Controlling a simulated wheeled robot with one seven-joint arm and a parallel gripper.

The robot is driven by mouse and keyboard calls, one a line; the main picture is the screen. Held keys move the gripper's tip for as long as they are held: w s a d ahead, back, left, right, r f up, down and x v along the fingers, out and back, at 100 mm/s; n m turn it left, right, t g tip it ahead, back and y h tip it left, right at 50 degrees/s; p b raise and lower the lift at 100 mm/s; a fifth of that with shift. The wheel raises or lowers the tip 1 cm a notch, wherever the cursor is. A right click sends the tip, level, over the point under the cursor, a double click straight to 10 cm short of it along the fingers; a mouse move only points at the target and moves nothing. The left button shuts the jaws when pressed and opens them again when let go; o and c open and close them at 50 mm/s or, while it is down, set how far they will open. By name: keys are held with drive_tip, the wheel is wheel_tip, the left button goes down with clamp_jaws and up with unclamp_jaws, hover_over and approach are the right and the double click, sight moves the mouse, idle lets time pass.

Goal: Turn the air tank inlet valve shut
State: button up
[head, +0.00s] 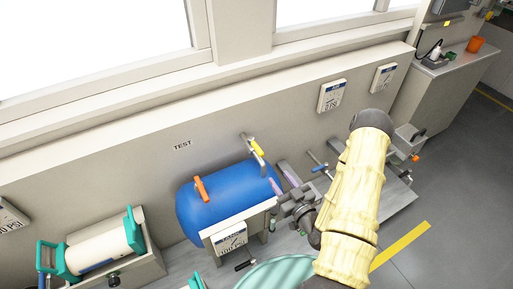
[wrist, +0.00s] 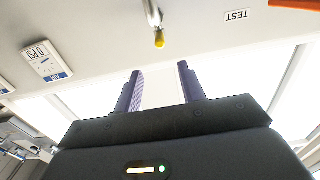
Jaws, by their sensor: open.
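The blue air tank (head: 225,208) lies on its side by the wall. A metal pipe rises at its right end and carries a yellow valve handle (head: 257,148); I take this as the inlet valve. In the wrist view the yellow handle (wrist: 159,41) shows end-on, beyond the gap between my fingers. An orange handle (head: 201,189) stands on top of the tank and partly shows in the wrist view (wrist: 296,4). My gripper (head: 287,176) is open and empty, right of the tank and below the yellow handle, apart from it. Its purple fingers (wrist: 160,90) point upward.
A TANK gauge plate (head: 230,238) is in front of the tank. An AIR gauge (head: 332,95) hangs on the wall. A blue-handled valve (head: 320,168) is close behind my arm. A teal-ended cylinder (head: 92,247) sits at left. Open floor lies at right.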

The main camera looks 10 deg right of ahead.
drive_tip(key=w+b, duration=0.2)
drive_tip(key=w, duration=0.1)
drive_tip(key=b, duration=0.5)
approach(250, 137)
drive_tip(key=x, duration=0.5)
drive_tip(key=shift+w+f, duration=0.15)
drive_tip(key=shift+f, duration=0.25)
clamp_jaws()
